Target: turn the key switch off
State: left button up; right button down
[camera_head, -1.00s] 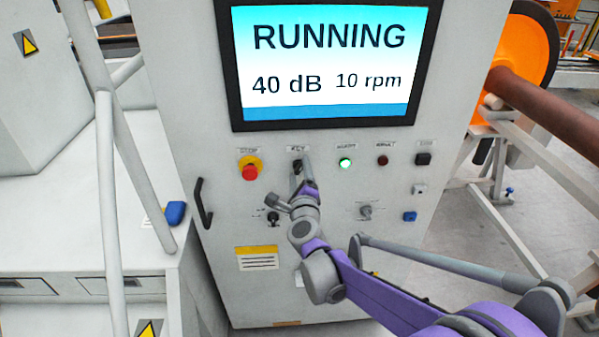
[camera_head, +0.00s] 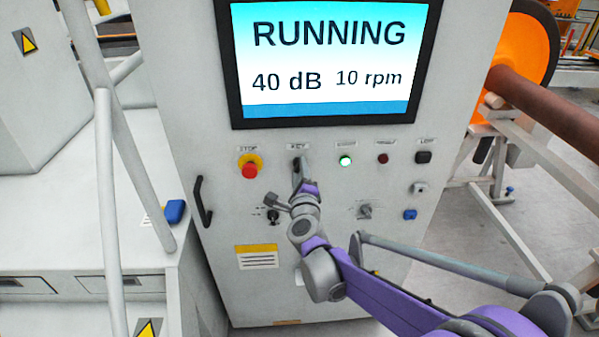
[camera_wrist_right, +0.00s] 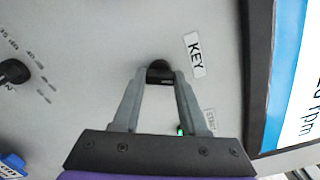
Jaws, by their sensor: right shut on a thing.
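The key switch is a black knob (camera_wrist_right: 160,73) beside the "KEY" label (camera_wrist_right: 195,55) in the right wrist view. My right gripper (camera_wrist_right: 162,80) is shut on this knob, one finger on each side of it. In the head view my right gripper (camera_head: 299,168) reaches the panel just under the KEY label, and its fingers mostly hide the knob. My left gripper is not in view.
The screen (camera_head: 330,60) reads RUNNING, 40 dB, 10 rpm. A red stop button (camera_head: 250,169) is left of the key, and a lit green button (camera_head: 345,161) is right of it. A dark handle (camera_head: 203,202) stands out at the panel's left.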

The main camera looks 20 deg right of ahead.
jog(key=n+b, duration=0.2)
jog(key=n, duration=0.1)
jog(key=shift+f, duration=0.2)
jog(key=n+b, duration=0.1)
jog(key=n, duration=0.1)
jog(key=shift+n+b, duration=0.3)
jog(key=n+b, duration=0.1)
jog(key=n, duration=0.2)
jog(key=shift+r+b, duration=0.1)
jog(key=shift+b, duration=0.3)
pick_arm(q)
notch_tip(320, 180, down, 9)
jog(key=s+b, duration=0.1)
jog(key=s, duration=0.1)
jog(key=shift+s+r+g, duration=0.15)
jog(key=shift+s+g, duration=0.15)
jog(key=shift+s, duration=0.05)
pick_arm(e)
jog(key=shift+r+n, duration=0.1)
jog(key=shift+n, duration=1.2)
jog(key=shift+c, duration=2.2)
grip_release()
